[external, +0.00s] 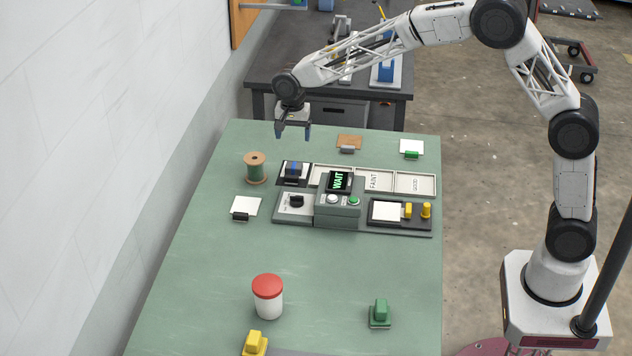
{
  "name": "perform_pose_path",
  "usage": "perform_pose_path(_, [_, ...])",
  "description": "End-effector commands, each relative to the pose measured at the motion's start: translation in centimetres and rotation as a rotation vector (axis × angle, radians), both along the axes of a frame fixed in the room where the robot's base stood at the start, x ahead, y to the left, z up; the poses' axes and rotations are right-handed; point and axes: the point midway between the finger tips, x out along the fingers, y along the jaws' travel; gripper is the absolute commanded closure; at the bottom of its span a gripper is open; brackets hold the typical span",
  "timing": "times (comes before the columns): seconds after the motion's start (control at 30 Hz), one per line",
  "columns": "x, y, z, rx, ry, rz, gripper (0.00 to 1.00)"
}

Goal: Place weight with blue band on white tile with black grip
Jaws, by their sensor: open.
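A dark weight with a blue band (292,169) sits in the leftmost, dark-bordered slot of the row behind the press. A white tile (247,204) with a black grip (240,216) lies flat on the green table to the left of the press, with nothing on it. My gripper (293,135) is open and empty, pointing down. In the picture it is just above the blue-banded weight and apart from it. How high it is over the table is hard to tell.
The grey press (340,207) shows "WAIT" and holds a white tile (387,211) beside yellow posts. A thread spool (255,168) stands near the black-grip tile. A red-lidded jar (267,296), green block (380,312) and yellow block (254,343) stand in front. The table's middle is clear.

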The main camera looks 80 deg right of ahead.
Motion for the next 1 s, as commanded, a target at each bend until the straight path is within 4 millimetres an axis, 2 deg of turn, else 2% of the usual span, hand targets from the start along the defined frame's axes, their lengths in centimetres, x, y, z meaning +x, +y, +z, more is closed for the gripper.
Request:
perform_pose_path(0.4, [0.0, 0.0, 0.0, 0.0, 0.0, 0.001, 0.19])
perform_pose_path(0.57, [-0.6, 0.4, 0.7, -0.001, -0.004, 0.02, 0.19])
perform_pose_path(0.77, [-2.8, 2.0, 3.0, -0.005, -0.016, 0.097, 0.19])
perform_pose_path(1.0, [-8.0, 5.3, 7.2, -0.015, -0.04, 0.265, 0.19])
